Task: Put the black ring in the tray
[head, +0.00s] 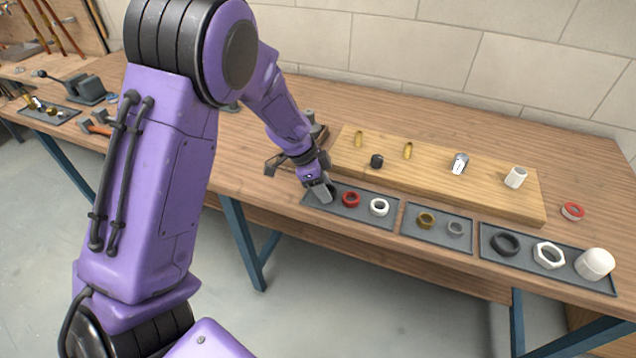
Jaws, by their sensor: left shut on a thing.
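My left gripper (322,193) is shut at the left end of the left grey tray (390,222), low over it or touching it. The thing between its fingers is hidden, so I cannot tell whether it is a black ring. A red ring (351,199) and a white ring (379,207) lie in this tray, to the right of the gripper. A thick black ring (506,243) lies at the left of the right grey tray (604,286). My right gripper is not in view.
The middle tray (408,232) holds a brass ring and a grey ring. A white nut (549,255) and white cap (595,264) share the right tray. A wooden board (480,194) behind carries small fittings.

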